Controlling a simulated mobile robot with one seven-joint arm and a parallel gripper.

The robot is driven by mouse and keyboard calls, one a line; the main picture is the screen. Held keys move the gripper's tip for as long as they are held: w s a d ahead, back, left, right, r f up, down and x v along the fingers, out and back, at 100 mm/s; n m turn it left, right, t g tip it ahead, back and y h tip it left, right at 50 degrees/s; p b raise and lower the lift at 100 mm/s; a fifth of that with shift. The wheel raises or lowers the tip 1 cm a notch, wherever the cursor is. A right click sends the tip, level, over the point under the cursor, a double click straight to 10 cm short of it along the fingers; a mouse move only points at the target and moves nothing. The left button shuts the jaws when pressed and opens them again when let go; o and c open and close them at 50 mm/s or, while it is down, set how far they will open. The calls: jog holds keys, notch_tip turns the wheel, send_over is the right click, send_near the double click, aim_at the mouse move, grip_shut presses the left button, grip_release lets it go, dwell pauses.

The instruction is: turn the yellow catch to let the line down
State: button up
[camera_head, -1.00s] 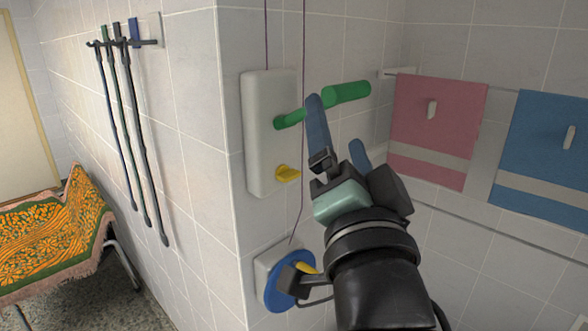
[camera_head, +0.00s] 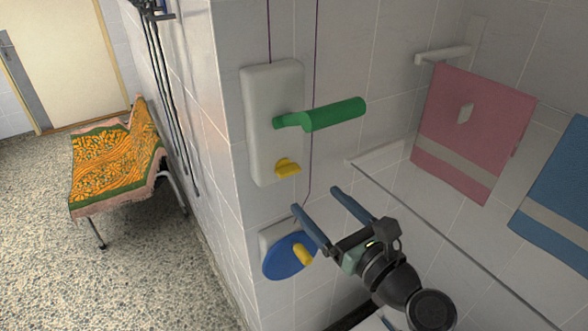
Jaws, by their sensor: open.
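The yellow catch (camera_head: 287,168) is a small knob low on the front of a white wall box (camera_head: 262,110). A green crank handle (camera_head: 335,114) sticks out of the same box above the catch. A thin purple line (camera_head: 316,40) runs down the wall beside the box, and another enters its top. My gripper (camera_head: 317,199) is open and empty, with two blue fingers pointing up and left. It is below and right of the catch, apart from it in the picture. Nothing hides the catch.
A blue disc with a yellow peg (camera_head: 287,257) is on the wall below the box, close to my gripper. Pink (camera_head: 468,130) and blue (camera_head: 560,190) towels hang at the right. A bench with an orange cover (camera_head: 112,165) stands left on open floor.

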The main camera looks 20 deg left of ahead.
aim_at(292, 173)
jog(key=p+x, duration=0.2)
jog(key=x, duration=0.7)
jog(key=shift+w+a, duration=0.1)
jog(key=shift+w, duration=0.15)
jog(key=shift+c, duration=0.2)
jog(key=c, duration=1.3)
jog(key=shift+c, duration=0.2)
